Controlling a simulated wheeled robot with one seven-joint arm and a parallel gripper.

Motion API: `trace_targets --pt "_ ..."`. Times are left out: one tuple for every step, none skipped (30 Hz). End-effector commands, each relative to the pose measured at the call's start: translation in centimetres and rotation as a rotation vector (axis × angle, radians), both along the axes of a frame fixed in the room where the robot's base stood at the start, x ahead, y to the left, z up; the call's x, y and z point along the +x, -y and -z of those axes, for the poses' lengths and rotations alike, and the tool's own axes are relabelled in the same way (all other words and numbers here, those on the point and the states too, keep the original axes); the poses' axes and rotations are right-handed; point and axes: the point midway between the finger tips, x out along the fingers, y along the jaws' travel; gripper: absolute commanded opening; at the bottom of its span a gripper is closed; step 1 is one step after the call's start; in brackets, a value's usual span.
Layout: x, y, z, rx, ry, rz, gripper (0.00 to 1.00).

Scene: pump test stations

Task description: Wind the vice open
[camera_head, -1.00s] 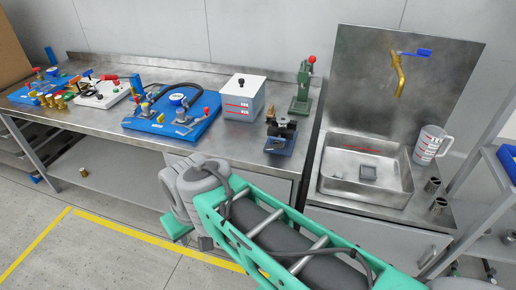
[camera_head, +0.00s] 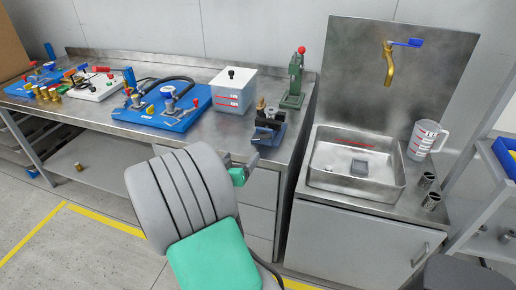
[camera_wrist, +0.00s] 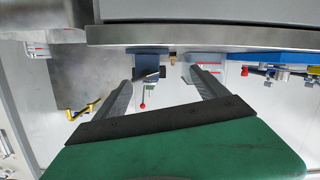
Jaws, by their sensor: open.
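The vice (camera_head: 268,132) is a small blue block with dark metal jaws, at the front edge of the steel bench, and a brass piece stands at its jaws. In the wrist view the blue vice (camera_wrist: 150,62) shows beyond my fingers, with a dark bar across it that may be its handle. My gripper (camera_head: 240,162) is just in front of the bench and below the vice, apart from it. In the wrist view my gripper (camera_wrist: 163,78) has its two fingers wide apart, with nothing between them. My arm hides part of the drawers.
A green press (camera_head: 293,80) with a red knob stands behind the vice. A white box (camera_head: 233,92) and a blue pump board (camera_head: 165,108) are to its left. A sink (camera_head: 357,165) is to the right. The bench front edge is close to my gripper.

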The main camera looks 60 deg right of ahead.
Motion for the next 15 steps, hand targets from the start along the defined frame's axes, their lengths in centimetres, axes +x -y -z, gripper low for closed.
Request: trace_targets --pt "-1.7 1.4 0.6 -0.082 -0.019 0.011 0.85" --pt "-2.3 1.9 0.4 -0.126 -0.024 0.007 0.85" --pt "-2.9 2.3 0.1 -0.17 -0.035 0.0 0.85" --pt "-3.1 2.5 0.0 -0.194 -0.039 -0.008 0.85" --pt "-3.2 2.7 -0.1 -0.211 -0.045 -0.013 0.85" --pt "-3.3 2.9 -0.3 -0.225 -0.048 -0.019 0.85" --pt "-3.3 3.2 -0.5 -0.23 -0.047 -0.021 0.85" --pt "-3.3 3.5 -0.6 -0.232 -0.048 -0.021 0.85" --pt "-3.1 4.1 -0.7 -0.233 -0.049 -0.021 0.85" --pt "-3.1 4.6 -0.8 -0.232 -0.046 -0.021 0.85" --pt "-3.1 5.2 -0.8 -0.232 -0.048 -0.019 0.85" --pt "-2.9 6.0 -0.8 -0.231 -0.047 -0.021 0.85" --pt "-2.8 6.6 -0.8 -0.231 -0.048 -0.019 0.85" --pt "-2.7 7.2 -0.8 -0.231 -0.046 -0.02 0.85" --pt "-2.6 7.9 -0.8 -0.231 -0.047 -0.021 0.85"
